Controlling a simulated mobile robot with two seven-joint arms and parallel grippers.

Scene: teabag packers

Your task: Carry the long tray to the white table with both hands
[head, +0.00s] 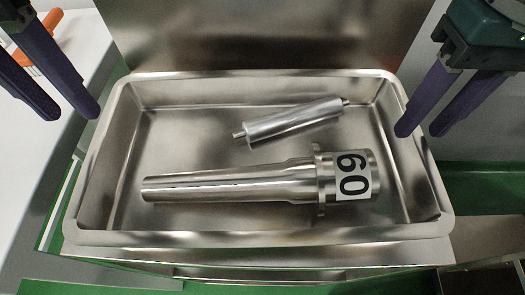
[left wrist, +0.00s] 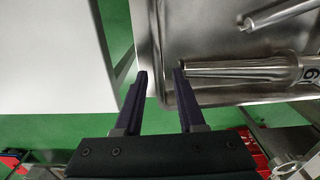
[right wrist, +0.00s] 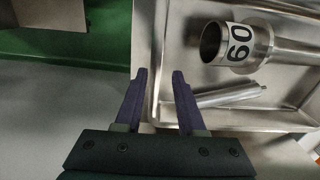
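The long metal tray (head: 250,238) lies in the middle of the head view, with a raised rim. Inside it are a smooth metal roller (head: 293,122) and a larger tapered metal tube (head: 235,183) with a "09" label. My left gripper (head: 75,112) is open and empty near the tray's left rim; in the left wrist view its fingers (left wrist: 159,75) point at the tray's edge. My right gripper (head: 420,132) is open and empty by the right rim; in the right wrist view its fingers (right wrist: 159,75) are beside the tray edge. I cannot tell whether either touches the rim.
A white table (head: 20,165) stands at the left of the head view, with an orange-handled tool (head: 45,35) on it. A metal panel (head: 250,35) rises behind the tray. The floor is green (left wrist: 60,130), with red items (left wrist: 255,150) low in the left wrist view.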

